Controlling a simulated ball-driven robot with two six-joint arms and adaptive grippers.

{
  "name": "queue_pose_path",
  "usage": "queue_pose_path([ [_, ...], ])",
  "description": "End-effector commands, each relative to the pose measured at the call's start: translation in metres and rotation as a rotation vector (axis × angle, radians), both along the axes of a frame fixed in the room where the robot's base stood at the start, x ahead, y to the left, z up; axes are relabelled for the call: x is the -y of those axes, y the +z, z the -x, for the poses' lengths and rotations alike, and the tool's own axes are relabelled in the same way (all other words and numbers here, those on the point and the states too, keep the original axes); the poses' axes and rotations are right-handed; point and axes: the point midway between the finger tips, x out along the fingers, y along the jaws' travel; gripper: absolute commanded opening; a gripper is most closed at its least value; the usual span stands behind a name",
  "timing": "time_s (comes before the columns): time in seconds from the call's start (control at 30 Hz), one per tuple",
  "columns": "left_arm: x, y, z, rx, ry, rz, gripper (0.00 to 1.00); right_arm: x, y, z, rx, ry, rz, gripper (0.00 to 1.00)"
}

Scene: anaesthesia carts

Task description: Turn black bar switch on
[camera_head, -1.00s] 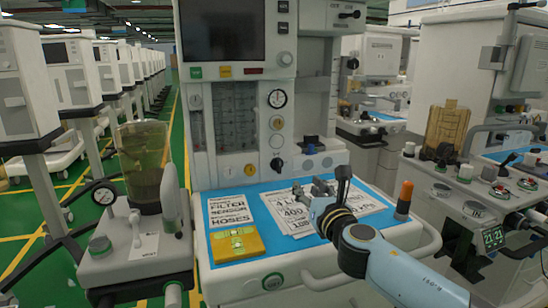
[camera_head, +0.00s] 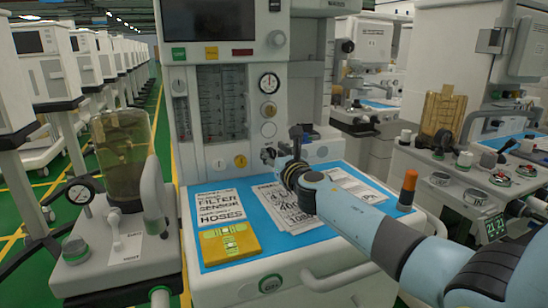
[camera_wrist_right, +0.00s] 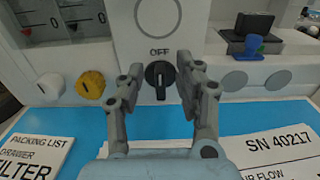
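The black bar switch (camera_wrist_right: 160,80) is on the white machine panel, under the word "OFF" in the right wrist view. Its bar stands about upright. My right gripper (camera_wrist_right: 159,68) is open, with one finger on each side of the switch. Gaps show between the fingers and the bar, so I see no grip on it. In the head view my right gripper (camera_head: 274,155) is at the lower panel of the middle machine, and it hides the switch there. My left gripper is not in view.
A yellow knob (camera_wrist_right: 90,84) and a white knob (camera_wrist_right: 51,86) sit left of the switch. A blue-and-black part (camera_wrist_right: 252,40) sticks out to the right. Below is a blue work surface (camera_head: 215,262) with papers and a yellow box (camera_head: 230,243).

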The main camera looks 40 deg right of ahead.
Motion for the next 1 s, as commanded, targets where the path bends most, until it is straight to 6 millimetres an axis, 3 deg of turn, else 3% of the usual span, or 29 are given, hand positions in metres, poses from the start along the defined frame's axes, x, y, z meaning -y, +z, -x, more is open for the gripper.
queue_pose_path([
  [0.1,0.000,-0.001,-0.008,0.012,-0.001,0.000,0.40,0.001,0.000,-0.004,-0.001,0.000,0.000,0.35],
  [0.33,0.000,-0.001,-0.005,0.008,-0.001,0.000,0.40,0.001,0.000,-0.004,0.000,0.000,0.000,0.33],
  [0.6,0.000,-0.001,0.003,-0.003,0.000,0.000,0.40,0.001,0.000,-0.004,0.000,0.000,0.000,0.00],
  [1.0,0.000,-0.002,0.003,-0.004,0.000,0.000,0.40,0.001,0.000,-0.004,0.006,0.000,-0.025,0.00],
])
